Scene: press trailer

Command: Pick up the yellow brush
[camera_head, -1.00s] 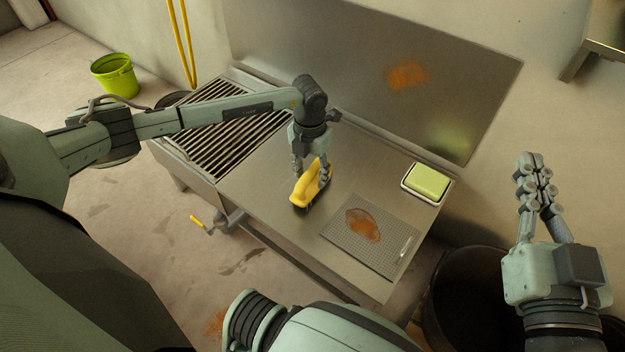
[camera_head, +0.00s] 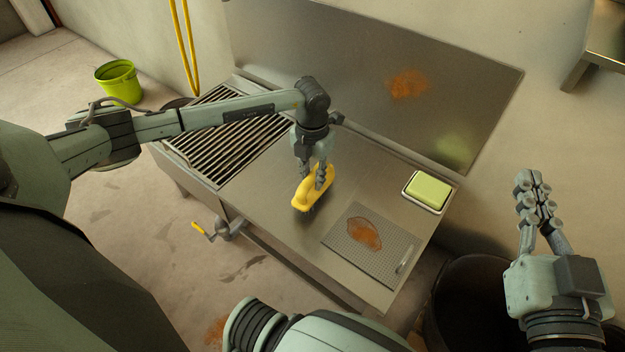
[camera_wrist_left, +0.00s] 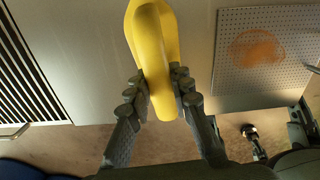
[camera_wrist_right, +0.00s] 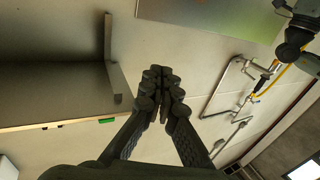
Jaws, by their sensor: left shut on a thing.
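The yellow brush (camera_head: 306,194) has a yellow handle and dark bristles underneath. It is over the steel table, near the middle, in the head view. My left gripper (camera_head: 320,180) comes down from above and is shut on the brush's handle. In the left wrist view the yellow brush (camera_wrist_left: 152,45) sits between both fingers of my left gripper (camera_wrist_left: 160,95). From the head view I cannot tell whether the bristles touch the table. My right gripper (camera_head: 535,190) is away to the right, its fingers together and empty; it also shows in the right wrist view (camera_wrist_right: 158,85).
The steel table (camera_head: 265,200) carries a perforated mat (camera_head: 345,253) with an orange stain and a green sponge (camera_head: 428,188) in a tray. A slatted grate (camera_head: 215,150) is at left. A steel backsplash (camera_head: 330,70) stands behind. A dark bin (camera_head: 460,300) is at lower right.

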